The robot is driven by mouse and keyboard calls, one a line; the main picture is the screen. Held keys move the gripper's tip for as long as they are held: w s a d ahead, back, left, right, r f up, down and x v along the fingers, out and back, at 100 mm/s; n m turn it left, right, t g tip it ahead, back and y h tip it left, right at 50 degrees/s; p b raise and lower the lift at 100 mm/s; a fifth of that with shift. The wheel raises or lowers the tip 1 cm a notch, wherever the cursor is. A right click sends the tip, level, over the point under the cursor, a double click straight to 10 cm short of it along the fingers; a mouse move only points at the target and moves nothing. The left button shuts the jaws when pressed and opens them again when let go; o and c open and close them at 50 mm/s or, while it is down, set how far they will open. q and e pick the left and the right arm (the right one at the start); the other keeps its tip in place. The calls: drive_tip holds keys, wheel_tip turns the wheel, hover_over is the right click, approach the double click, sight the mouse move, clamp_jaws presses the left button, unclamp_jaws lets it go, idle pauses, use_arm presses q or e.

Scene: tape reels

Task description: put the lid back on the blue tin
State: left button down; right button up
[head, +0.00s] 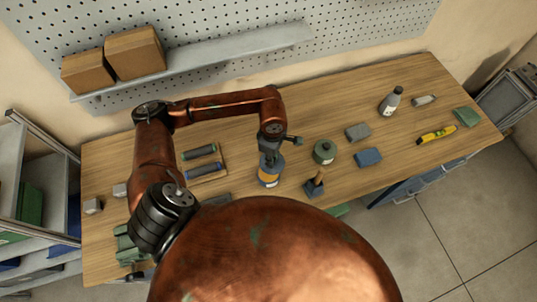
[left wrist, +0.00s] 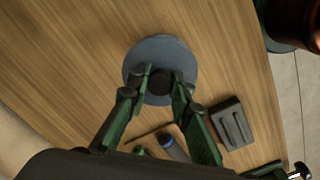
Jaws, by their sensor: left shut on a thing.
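The blue tin (head: 268,181), with a yellow-orange label, stands upright near the middle of the table in the head view. My left gripper (head: 270,152) is directly over it, pointing down. In the left wrist view the gripper (left wrist: 161,77) is shut on the dark knob of a round blue-grey lid (left wrist: 158,50). In that view the lid hides whatever is beneath it. In the head view the lid lines up with the tin's top; I cannot tell whether it is fully seated. My right gripper is out of view.
A green tin (head: 324,152) stands right of the blue tin, and a wooden-handled block (head: 315,184) is close in front. A grey box (head: 358,132), blue box (head: 368,157), bottle (head: 390,101) and yellow level (head: 436,134) are further right. Dark rollers (head: 199,152) lie left.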

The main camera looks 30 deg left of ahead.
use_arm(q)
drive_tip(key=n, duration=0.1)
drive_tip(key=n+p, duration=0.1)
drive_tip(key=s+n, duration=0.1)
drive_tip(key=n, duration=0.1)
drive_tip(key=shift+a+r+p, duration=0.2)
drive_tip(key=shift+r+p, duration=0.05)
drive_tip(key=shift+p, duration=0.05)
drive_tip(key=shift+s+a+f+n+p, duration=0.1)
drive_tip(key=shift+n+p, duration=0.1)
drive_tip(key=shift+n, duration=0.35)
drive_tip(key=shift+s+a+f+n+p, duration=0.1)
drive_tip(key=shift+n+p, duration=0.05)
drive_tip(key=shift+n, duration=0.4)
drive_tip(key=shift+f+b, duration=1.2)
drive_tip(key=shift+f, duration=1.25)
drive_tip(key=shift+f+b, duration=0.8)
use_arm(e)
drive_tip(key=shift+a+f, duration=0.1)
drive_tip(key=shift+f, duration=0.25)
use_arm(q)
drive_tip(key=shift+d+b, duration=0.1)
drive_tip(key=shift+b, duration=0.4)
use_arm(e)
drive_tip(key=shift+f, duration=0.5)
use_arm(q)
drive_tip(key=shift+f+b, duration=0.15)
drive_tip(key=shift+b, duration=0.55)
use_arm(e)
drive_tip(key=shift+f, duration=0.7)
